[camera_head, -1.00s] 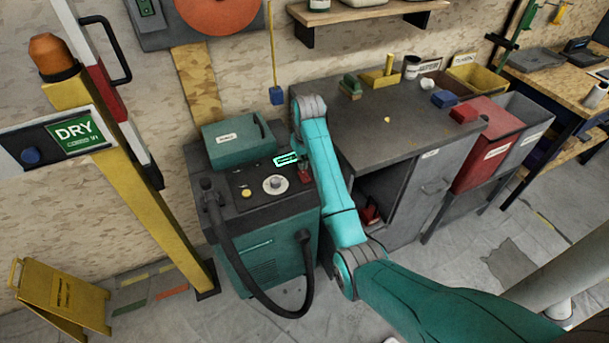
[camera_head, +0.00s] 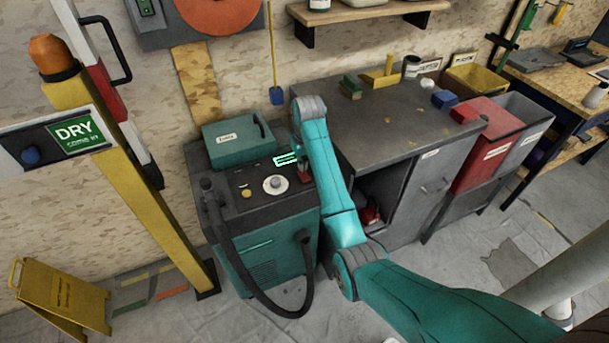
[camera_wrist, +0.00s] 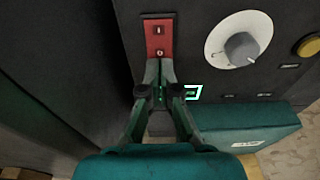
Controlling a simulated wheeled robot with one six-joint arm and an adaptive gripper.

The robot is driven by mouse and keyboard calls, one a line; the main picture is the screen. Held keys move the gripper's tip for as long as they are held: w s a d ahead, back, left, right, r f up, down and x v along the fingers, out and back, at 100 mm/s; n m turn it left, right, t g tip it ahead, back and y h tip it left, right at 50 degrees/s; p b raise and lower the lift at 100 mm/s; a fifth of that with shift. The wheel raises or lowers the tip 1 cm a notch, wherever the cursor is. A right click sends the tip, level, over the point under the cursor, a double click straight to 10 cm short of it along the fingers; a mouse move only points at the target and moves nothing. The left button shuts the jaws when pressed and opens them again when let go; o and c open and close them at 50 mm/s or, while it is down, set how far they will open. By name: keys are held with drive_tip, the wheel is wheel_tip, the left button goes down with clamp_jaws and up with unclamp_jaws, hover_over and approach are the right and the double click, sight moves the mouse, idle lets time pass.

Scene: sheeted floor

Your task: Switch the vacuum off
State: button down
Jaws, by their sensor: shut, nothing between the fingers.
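The vacuum (camera_head: 262,255) is a teal and dark grey machine with a black hose, standing against the wall. Its top panel carries a red switch (camera_head: 304,177), a round dial and a lit green display (camera_head: 287,158). In the wrist view the red rocker switch (camera_wrist: 158,35) shows an "I" mark and an "O" mark. My gripper (camera_wrist: 158,66) is shut and empty, its fingertips close to the "O" end of the switch. I cannot tell whether they touch it. The lit display (camera_wrist: 192,91) is just right of the fingers. In the head view my arm partly hides the fingertips.
A teal box (camera_head: 238,141) sits at the back of the vacuum's top. A grey workbench (camera_head: 400,130) with small items stands to the right, close to my arm. A yellow post (camera_head: 135,190) and a yellow floor sign (camera_head: 60,298) are at the left.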

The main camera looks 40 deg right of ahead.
sight(303, 173)
drive_tip(key=shift+f, duration=1.2)
idle(0.7)
drive_tip(key=shift+r, duration=3.55)
